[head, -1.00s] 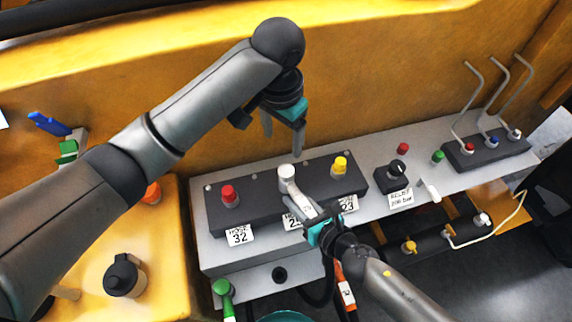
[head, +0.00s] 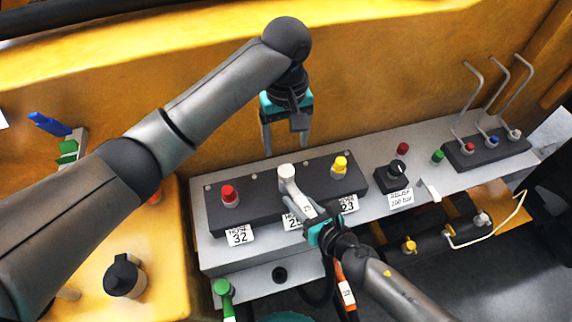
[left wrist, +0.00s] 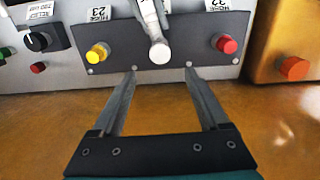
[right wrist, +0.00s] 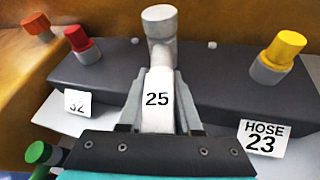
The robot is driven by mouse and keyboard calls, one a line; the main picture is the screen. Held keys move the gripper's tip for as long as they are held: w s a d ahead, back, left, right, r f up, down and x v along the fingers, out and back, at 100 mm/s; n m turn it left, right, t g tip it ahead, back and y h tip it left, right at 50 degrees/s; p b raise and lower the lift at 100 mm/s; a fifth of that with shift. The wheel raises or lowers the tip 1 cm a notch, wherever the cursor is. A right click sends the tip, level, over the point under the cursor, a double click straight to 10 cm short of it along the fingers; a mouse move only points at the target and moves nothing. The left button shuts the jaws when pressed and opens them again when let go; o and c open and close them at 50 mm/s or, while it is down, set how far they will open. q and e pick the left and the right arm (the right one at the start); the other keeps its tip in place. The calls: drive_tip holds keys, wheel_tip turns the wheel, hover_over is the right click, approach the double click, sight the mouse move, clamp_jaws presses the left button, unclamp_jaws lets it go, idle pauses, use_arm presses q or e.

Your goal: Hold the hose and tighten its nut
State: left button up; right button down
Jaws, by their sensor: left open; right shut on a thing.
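The pale grey hose end (head: 300,202), marked 25 in the right wrist view (right wrist: 158,98), sits at the middle port of the dark block. Its light round nut (head: 286,171) is at the top of the bend and also shows in the left wrist view (left wrist: 160,52). My right gripper (head: 312,217) is shut on the hose end, a finger on each side, below the nut. My left gripper (head: 287,146) is open and empty, pointing down above and behind the nut. In the left wrist view the nut lies between and beyond its fingertips, apart from them.
A red-capped port (head: 230,196) and a yellow-capped port (head: 339,167) flank the hose on the dark block (head: 262,208). Labels 32 (head: 240,236) and 23 (head: 348,204) are on the front. A black relief knob (head: 398,172) and upright levers (head: 494,90) stand right. A yellow wall rises behind.

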sight(286, 170)
use_arm(q)
wheel_tip(286, 170, down, 10)
drive_tip(key=shift+r, duration=0.15)
idle(0.3)
clamp_jaws()
idle(0.5)
